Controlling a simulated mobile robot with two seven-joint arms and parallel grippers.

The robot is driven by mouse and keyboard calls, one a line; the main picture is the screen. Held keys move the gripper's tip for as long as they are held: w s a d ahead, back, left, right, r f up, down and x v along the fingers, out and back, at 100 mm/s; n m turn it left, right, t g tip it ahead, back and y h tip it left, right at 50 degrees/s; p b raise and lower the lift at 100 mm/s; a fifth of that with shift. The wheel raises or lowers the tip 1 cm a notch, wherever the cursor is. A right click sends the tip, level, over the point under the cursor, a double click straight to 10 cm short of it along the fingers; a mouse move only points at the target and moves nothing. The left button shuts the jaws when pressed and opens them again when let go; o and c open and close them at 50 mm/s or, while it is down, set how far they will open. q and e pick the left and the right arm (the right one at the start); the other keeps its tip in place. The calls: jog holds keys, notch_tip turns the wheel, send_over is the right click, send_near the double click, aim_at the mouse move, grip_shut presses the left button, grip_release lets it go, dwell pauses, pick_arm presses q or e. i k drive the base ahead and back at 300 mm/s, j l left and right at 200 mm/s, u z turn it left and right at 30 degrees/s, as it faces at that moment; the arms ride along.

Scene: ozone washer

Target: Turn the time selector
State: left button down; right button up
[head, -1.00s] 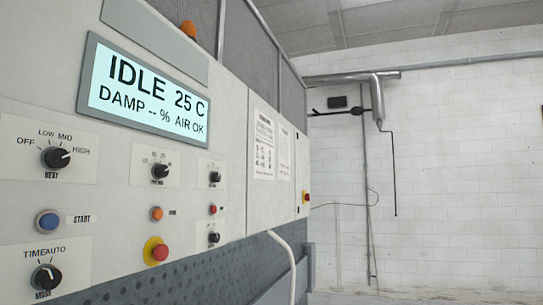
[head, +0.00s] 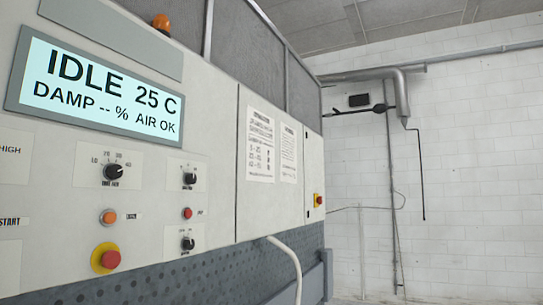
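A black knob (head: 115,172) with a ring of small marks sits on a pale plate below the display. The label under it is too small to read surely, but it may be the time selector. Two smaller black knobs, an upper one (head: 189,179) and a lower one (head: 187,243), are to its right, with unreadable labels. Neither of my grippers is in view, and nothing touches the knobs.
The display (head: 100,92) reads IDLE 25 C, DAMP -- %, AIR OK. An orange button (head: 108,217), a small red button (head: 187,213) and a red mushroom button on yellow (head: 108,258) are on the panel. A pale hose (head: 290,262) hangs below it. A white brick wall (head: 460,190) stands at right.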

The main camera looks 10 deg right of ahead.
aim_at(112, 171)
jog(key=i+l+u, duration=0.15)
jog(key=l, duration=0.5)
jog(key=l+u, duration=0.1)
jog(key=l, duration=0.6)
jog(key=i+l+u, duration=0.15)
jog(key=l, duration=0.55)
jog(key=j, duration=0.4)
jog(key=i+j, duration=0.15)
jog(key=j, duration=0.3)
jog(key=j+u, duration=0.1)
jog(key=j, duration=0.3)
jog(key=i+j, duration=0.15)
jog(key=j, duration=0.3)
